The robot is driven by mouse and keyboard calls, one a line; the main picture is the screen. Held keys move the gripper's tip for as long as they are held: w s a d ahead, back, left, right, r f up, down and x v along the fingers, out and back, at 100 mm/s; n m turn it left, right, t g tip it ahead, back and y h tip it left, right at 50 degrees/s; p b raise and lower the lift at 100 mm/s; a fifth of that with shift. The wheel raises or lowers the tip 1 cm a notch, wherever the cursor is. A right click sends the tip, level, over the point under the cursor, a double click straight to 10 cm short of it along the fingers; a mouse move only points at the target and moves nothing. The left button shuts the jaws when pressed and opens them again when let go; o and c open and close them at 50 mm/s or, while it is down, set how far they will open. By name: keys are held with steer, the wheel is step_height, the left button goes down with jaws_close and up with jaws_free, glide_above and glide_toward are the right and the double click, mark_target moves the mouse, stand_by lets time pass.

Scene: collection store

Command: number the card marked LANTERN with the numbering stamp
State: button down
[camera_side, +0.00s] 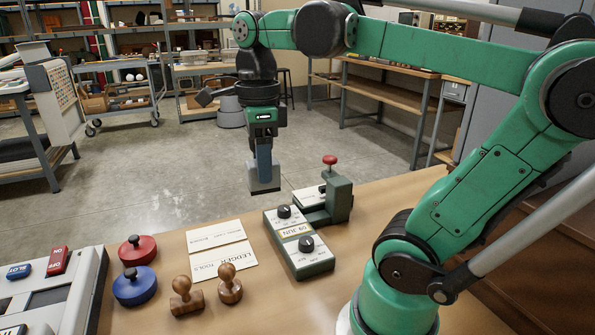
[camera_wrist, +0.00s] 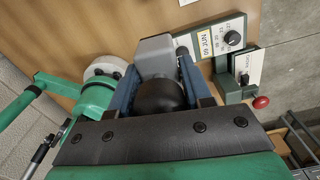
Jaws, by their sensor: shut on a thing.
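In the wrist view the stamp (camera_wrist: 155,48) has a grey body and a rounded black knob (camera_wrist: 161,95) between my blue fingers. Its underside is hidden. A small press (camera_side: 340,199) with a red knob has a white card (camera_side: 309,196) in it. The card (camera_wrist: 247,68) also shows in the wrist view, but its word is too small to read.
A green block with two dials (camera_side: 318,261) and a 09 JUN label stands beside the press. Red (camera_side: 137,251) and blue (camera_side: 134,288) round pots and two wooden stamps (camera_side: 229,286) stand at the left. A panel with red and blue buttons (camera_side: 50,295) fills the near-left corner.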

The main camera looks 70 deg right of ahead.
steer(key=c, duration=1)
jaws_free()
steer(key=c, duration=0.4)
steer(key=shift+w+d, duration=0.1)
steer(key=shift+d, duration=0.05)
steer(key=w+d+f, duration=0.1)
steer(key=w+d, duration=0.2)
steer(key=d, duration=0.3)
steer(key=w+d+f, duration=0.1)
steer(key=w+d, duration=0.2)
steer(key=d, duration=0.3)
steer(key=shift+n, duration=0.5)
steer(key=d+f, duration=0.2)
steer(key=d, duration=0.3)
steer(key=s+d+f, duration=0.1)
steer(key=d+f, duration=0.2)
steer(key=d, duration=0.2)
steer(key=s+d+f, duration=0.1)
steer(key=d+f, duration=0.1)
steer(key=d, duration=0.3)
steer(key=shift+f, duration=0.15)
